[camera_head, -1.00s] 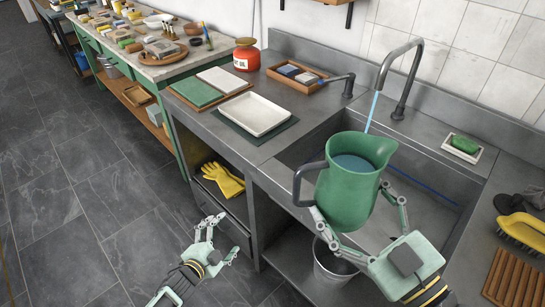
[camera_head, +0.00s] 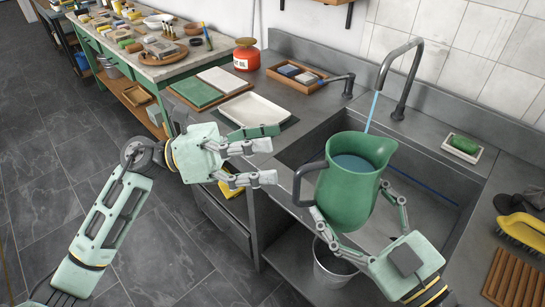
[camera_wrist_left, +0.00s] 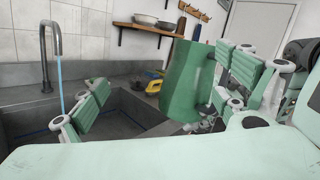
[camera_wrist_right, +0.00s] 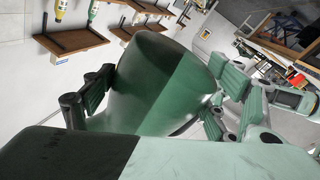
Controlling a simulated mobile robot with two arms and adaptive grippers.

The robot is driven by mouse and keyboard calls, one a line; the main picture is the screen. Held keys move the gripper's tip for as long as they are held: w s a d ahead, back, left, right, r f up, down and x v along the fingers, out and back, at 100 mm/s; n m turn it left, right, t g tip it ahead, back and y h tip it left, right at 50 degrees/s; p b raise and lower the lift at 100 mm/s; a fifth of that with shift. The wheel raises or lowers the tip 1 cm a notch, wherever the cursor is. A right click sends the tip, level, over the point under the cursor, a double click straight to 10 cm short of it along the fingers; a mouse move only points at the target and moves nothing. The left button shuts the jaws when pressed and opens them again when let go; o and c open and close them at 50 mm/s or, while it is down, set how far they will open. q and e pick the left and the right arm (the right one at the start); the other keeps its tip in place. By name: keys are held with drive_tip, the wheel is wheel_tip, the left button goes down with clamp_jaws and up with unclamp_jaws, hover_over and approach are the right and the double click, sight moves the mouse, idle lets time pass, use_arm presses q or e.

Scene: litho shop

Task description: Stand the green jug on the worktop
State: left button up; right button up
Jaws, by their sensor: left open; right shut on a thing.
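The green jug (camera_head: 350,188) is upright with water in it, held above the front of the sink, its dark handle to the left. It also shows in the left wrist view (camera_wrist_left: 188,82) and fills the middle of the right wrist view (camera_wrist_right: 160,85). My right gripper (camera_head: 358,220) is shut on the jug, with a finger on each side. My left gripper (camera_head: 275,155) is open and empty, left of the jug and apart from it, pointing towards it. The grey worktop (camera_head: 232,132) runs left of the sink and is partly hidden by my left arm.
Water runs from the tap (camera_head: 405,75). A yellow brush (camera_head: 522,229) lies at right. A bucket (camera_head: 332,265) stands below.

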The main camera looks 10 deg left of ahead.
sight(377, 168)
use_arm(q)
drive_tip(key=s+d+r+m+g+y, duration=0.1)
drive_tip(key=s+d+m+g+y, duration=0.15)
drive_tip(key=s+m, duration=0.25)
use_arm(e)
drive_tip(key=shift+r, duration=0.2)
use_arm(q)
drive_tip(key=shift+h, duration=0.45)
drive_tip(key=d, duration=1.1)
drive_tip(key=shift+w, duration=0.35)
drive_tip(key=shift+c, duration=0.5)
drive_tip(key=shift+w, duration=0.15)
drive_tip(key=c, duration=1.9)
use_arm(e)
drive_tip(key=shift+s+a+f, duration=0.1)
drive_tip(key=shift+s+a, duration=0.05)
use_arm(q)
drive_tip(key=shift+r, duration=0.15)
drive_tip(key=shift+c, duration=0.7)
use_arm(e)
drive_tip(key=o, duration=1.7)
drive_tip(key=shift+c, duration=0.2)
drive_tip(key=shift+d+f, duration=0.15)
drive_tip(key=shift+d, duration=0.05)
